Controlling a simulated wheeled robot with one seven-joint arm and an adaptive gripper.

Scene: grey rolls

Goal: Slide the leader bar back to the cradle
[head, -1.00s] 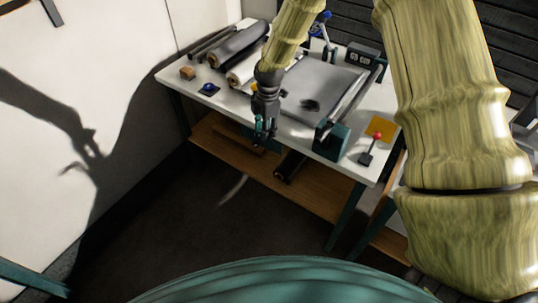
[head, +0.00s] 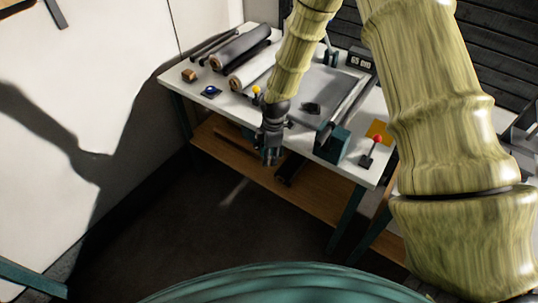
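My gripper (head: 270,158) hangs pointing down at the front edge of the white-topped table (head: 300,150). It is small and dark in the view, and I cannot tell whether its fingers are apart or closed. I see nothing clearly held in it. A long grey bar (head: 352,101) runs front to back along the right side of the grey bed (head: 330,83), with a teal block (head: 332,146) at its front end. It may be the leader bar, but I cannot be sure. I cannot make out which part is the cradle. My arm hides part of the bed.
Dark and pale rolls (head: 240,48) lie at the table's back left. A red-knobbed lever (head: 371,150) stands at the front right. A small dark piece (head: 311,108) lies on the bed. A display box (head: 361,60) stands behind. A wooden shelf (head: 310,190) runs below.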

